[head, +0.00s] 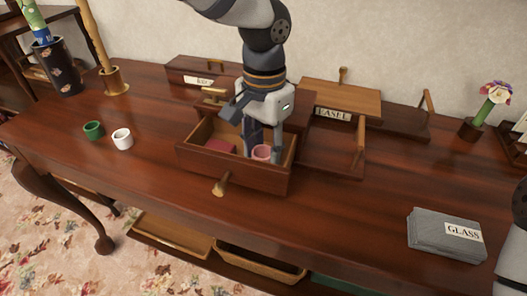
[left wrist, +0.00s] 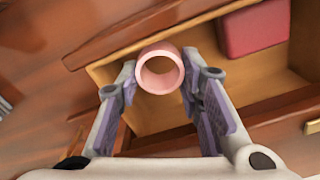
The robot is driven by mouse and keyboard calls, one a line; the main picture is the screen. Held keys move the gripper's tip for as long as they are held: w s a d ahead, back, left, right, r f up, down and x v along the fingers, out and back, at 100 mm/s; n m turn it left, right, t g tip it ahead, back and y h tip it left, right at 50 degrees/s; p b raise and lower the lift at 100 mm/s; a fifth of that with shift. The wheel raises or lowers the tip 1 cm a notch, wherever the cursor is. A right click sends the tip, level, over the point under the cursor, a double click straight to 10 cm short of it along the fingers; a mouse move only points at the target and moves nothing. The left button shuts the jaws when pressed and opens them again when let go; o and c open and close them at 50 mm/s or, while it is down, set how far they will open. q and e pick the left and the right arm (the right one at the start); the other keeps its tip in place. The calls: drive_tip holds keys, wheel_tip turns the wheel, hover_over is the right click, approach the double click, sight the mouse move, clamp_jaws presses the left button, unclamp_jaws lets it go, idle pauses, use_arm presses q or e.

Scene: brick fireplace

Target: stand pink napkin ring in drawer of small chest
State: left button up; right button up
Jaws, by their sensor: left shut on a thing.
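The pink napkin ring (head: 261,153) is between the fingertips of my left gripper (head: 263,154), at the right part of the open drawer (head: 232,173). In the left wrist view the ring (left wrist: 160,52) shows its round opening to the camera, with a finger on each side. My left gripper (left wrist: 160,82) is shut on it. I cannot tell whether the ring touches the drawer floor. The drawer is pulled out from the small chest (head: 298,113), which my gripper partly hides. My right gripper is out of view.
A red block (head: 220,146) lies in the drawer's left part; it also shows in the left wrist view (left wrist: 252,32). Green (head: 94,130) and white (head: 122,138) rings stand at left. A grey stack labelled GLASS (head: 440,235) lies at right. The front tabletop is mostly clear.

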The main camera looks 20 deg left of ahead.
sight(265, 151)
use_arm(q)
drive_tip(key=shift+f, duration=0.7)
drive_tip(key=o, duration=0.8)
drive_tip(key=shift+f, duration=0.15)
wheel_tip(265, 151, up, 12)
drive_tip(key=shift+r+p, duration=0.2)
drive_tip(key=shift+p, duration=0.25)
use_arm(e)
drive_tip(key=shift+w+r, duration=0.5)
